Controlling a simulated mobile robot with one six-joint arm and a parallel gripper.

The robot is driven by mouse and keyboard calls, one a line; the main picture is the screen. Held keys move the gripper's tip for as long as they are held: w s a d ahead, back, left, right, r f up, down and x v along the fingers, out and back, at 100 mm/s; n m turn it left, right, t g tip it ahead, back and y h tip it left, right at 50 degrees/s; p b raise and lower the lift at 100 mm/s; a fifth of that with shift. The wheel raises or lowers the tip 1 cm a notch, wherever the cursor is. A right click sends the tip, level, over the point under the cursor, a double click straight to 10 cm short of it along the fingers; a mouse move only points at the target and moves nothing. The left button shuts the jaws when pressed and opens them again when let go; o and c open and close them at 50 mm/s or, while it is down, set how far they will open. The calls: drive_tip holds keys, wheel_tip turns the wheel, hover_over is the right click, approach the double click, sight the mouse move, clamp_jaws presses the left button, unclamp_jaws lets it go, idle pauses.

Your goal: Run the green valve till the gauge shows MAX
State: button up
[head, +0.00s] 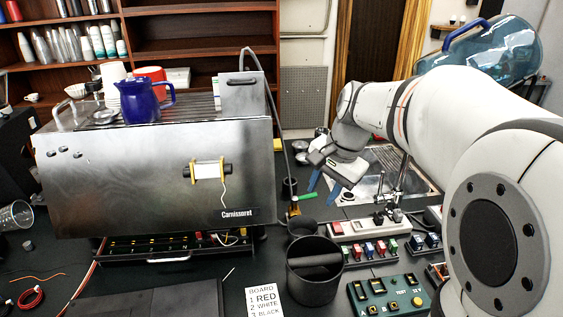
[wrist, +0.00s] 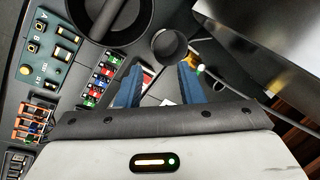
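The green valve handle (head: 304,197) is a small green lever on a brass fitting (head: 294,208), at the foot of the hose right of the steel brewer (head: 150,180). In the wrist view the fingers of my gripper (wrist: 159,80) stand well apart. I cannot make out a gauge or a reading in either view.
A black knock bin (head: 313,285) and a smaller dark cup (head: 301,228) stand in front of the valve. A hose (head: 277,110) runs down behind it. Blocks of coloured parts (head: 368,250) and a green test board (head: 390,297) lie to the right. A sink (head: 395,165) is behind.

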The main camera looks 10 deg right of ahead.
sight(313, 194)
drive_tip(key=w+d+f+m+y+b, duration=0.1)
drive_tip(key=w+d+f+m+b, duration=0.2)
drive_tip(key=w, duration=0.4)
drive_tip(key=w+d+f+m+y+b, duration=0.1)
drive_tip(key=w+d+f+m+y, duration=0.15)
drive_tip(key=w+m, duration=0.35)
drive_tip(key=shift+n+h, duration=0.45)
drive_tip(key=shift+n, duration=0.15)
drive_tip(key=x, duration=0.5)
drive_tip(key=w+x, duration=0.1)
drive_tip(key=x, duration=0.2)
drive_tip(key=shift+a+f, duration=0.15)
drive_tip(key=shift+f, duration=0.1)
clamp_jaws()
